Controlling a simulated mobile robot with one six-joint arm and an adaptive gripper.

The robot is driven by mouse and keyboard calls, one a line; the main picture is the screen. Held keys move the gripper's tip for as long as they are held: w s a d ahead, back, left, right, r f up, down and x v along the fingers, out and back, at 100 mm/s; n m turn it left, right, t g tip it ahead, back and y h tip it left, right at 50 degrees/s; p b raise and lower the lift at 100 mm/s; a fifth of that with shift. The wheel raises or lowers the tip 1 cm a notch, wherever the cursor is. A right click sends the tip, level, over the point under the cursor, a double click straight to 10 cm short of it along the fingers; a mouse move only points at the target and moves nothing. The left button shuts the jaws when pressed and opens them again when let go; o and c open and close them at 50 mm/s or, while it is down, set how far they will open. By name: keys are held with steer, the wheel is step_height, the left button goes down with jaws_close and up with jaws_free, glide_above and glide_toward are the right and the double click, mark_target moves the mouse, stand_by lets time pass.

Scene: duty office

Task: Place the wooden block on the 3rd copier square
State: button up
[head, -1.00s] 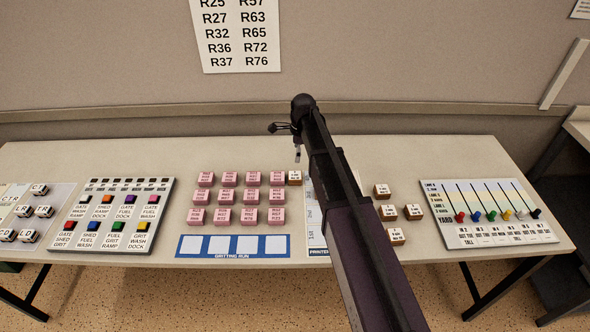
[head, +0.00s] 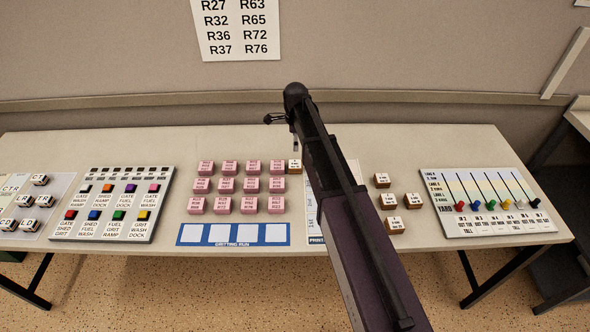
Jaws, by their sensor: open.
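One wooden block (head: 294,166) with a white labelled top stands at the right end of the back row of pink blocks. Several similar wooden blocks (head: 387,201) stand right of my arm. A white strip (head: 312,213) with a dark label edge lies between the groups; "1st" shows faintly on it, but my arm hides most of it. I cannot make out a 3rd square or read the strip's whole label. My gripper (head: 285,133) is open and empty, above the back of the table, just behind the wooden block beside the pink ones.
Several pink blocks (head: 226,185) stand in rows left of the strip. A blue gritting run strip (head: 206,244) with empty white squares lies before them. A button board (head: 148,226) is at left, and a lever board (head: 499,228) at right. A wall list (head: 237,30) hangs behind.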

mark_target(295, 164)
steer(key=shift+f+b, duration=3.2)
steer(key=shift+f, duration=0.3)
steer(key=shift+f, duration=0.1)
steer(key=shift+a+f+b, duration=0.15)
steer(key=shift+f+b, duration=2.35)
steer(key=shift+b, duration=0.1)
steer(key=c, duration=1.2)
steer(key=shift+r, duration=0.15)
step_height(295, 164, up, 3)
steer(key=p, duration=0.3)
steer(key=shift+r+p, duration=0.2)
steer(key=shift+p, duration=0.1)
steer(key=s+d, duration=0.1)
steer(key=s, duration=0.4)
steer(key=s+r+p, duration=0.1)
steer(key=s, duration=0.4)
steer(key=s+d, duration=0.1)
steer(key=s, duration=0.4)
steer(key=shift+s+d+r, duration=0.2)
steer(key=shift+s+d, duration=0.1)
steer(key=shift+s, duration=0.1)
